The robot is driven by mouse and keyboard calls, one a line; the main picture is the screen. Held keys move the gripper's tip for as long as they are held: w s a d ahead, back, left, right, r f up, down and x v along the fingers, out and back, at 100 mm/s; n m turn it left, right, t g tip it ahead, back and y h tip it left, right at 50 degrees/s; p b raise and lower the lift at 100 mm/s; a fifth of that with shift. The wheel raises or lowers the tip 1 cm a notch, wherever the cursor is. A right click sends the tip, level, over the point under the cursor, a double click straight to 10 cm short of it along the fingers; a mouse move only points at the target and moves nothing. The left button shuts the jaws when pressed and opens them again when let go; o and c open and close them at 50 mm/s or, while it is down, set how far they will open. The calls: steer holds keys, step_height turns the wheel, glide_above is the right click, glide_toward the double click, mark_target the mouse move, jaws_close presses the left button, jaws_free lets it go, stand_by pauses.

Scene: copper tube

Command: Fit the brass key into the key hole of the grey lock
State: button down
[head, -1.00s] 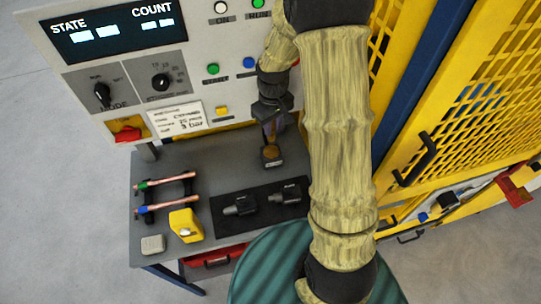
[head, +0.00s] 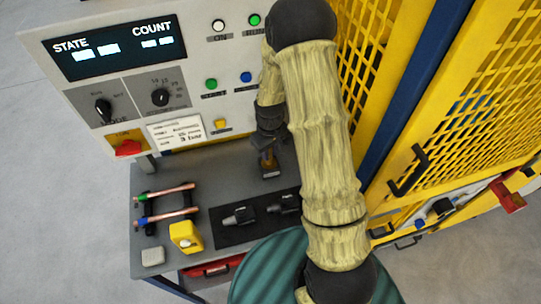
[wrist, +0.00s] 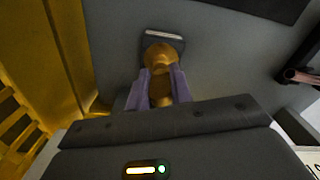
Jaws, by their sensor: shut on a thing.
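The grey lock (head: 270,174) stands on the grey bench top below the control panel, with a brass-coloured face. In the wrist view the lock (wrist: 150,39) is straight ahead, with a pale strip on its far edge. My gripper (head: 267,153) points down at the lock from above. In the wrist view the two purple-grey fingers of my gripper (wrist: 160,82) are shut on the brass key (wrist: 160,92). The key lines up with the brass face of the lock and seems to meet it. The key's tip is hidden, so I cannot tell how deep it sits.
Copper tubes (head: 166,214) lie on a black rack at the left. A yellow block (head: 185,236) and a pale block (head: 152,256) stand in front. A black mat (head: 235,236) holds two dark tools. The control panel (head: 190,60) and yellow mesh guard (head: 470,110) bound the bench.

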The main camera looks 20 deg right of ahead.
mark_target(270, 156)
steer(key=shift+s+f+p, duration=0.15)
steer(key=shift+s+f, duration=0.1)
steer(key=shift+f, duration=0.55)
steer(key=shift+s+f+p, duration=0.15)
steer(key=shift+s+f, duration=0.1)
steer(key=shift+f, duration=0.5)
steer(key=c, duration=1.3)
jaws_free()
steer(key=shift+w+f, duration=0.15)
steer(key=shift+w, duration=0.25)
steer(key=shift+o, duration=0.2)
steer(key=shift+s, duration=0.1)
steer(key=shift+r, duration=0.2)
steer(key=shift+w+r, duration=0.2)
steer(key=shift+r, duration=0.2)
step_height(270, 156, up, 11)
steer(key=b, duration=0.3)
steer(key=shift+r+b, duration=0.15)
steer(key=shift+b, duration=0.15)
steer(key=shift+s, duration=0.1)
